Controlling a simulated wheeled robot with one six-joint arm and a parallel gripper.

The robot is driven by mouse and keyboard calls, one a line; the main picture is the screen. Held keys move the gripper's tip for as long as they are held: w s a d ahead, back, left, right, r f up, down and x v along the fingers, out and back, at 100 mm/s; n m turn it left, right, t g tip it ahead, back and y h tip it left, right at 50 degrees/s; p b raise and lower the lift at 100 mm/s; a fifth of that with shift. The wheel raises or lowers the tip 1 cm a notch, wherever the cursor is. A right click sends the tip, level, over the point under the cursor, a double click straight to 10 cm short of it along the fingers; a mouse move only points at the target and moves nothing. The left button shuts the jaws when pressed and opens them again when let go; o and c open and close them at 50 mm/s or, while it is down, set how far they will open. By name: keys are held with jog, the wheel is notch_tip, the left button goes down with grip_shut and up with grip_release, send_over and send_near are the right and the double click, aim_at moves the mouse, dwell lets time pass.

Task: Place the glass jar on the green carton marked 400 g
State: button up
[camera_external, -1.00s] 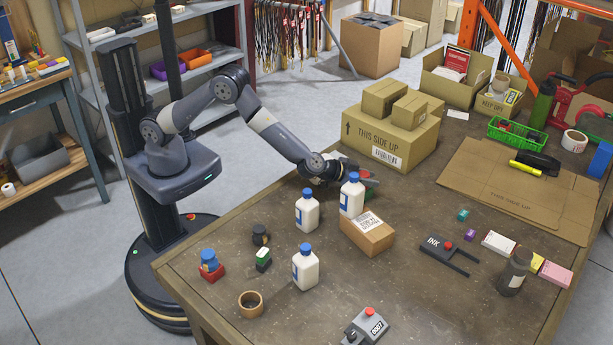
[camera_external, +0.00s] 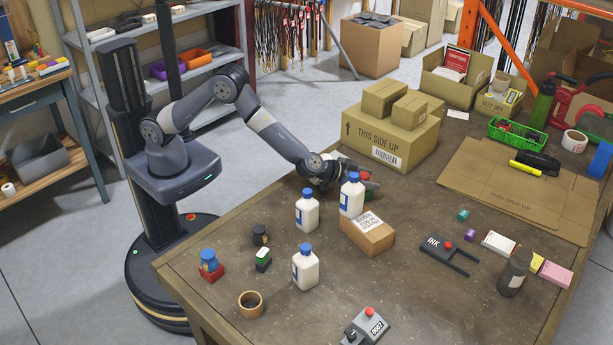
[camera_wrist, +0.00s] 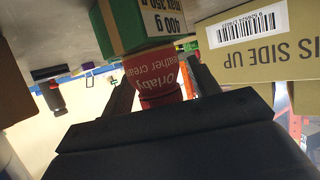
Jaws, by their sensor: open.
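The green carton (camera_wrist: 145,22) marked 400 g shows at the top of the wrist view, which is upside down. A red jar with leather cream lettering (camera_wrist: 158,76) appears to stand on it, touching its upper face. My gripper (camera_wrist: 160,88) is open, with one finger on each side of the jar. The carton (camera_external: 373,186) and jar (camera_external: 364,175) show there only in part, hidden by my gripper and the bottle.
White bottles with blue caps (camera_external: 307,212) stand near my gripper, one on a small brown box (camera_external: 368,236). A large THIS SIDE UP box (camera_external: 391,137) with smaller boxes on top stands behind to the right.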

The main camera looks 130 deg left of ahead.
jog(key=v, duration=1.1)
jog(key=shift+s+d, duration=0.2)
jog(key=shift+d, duration=0.05)
jog(key=shift+o, duration=0.3)
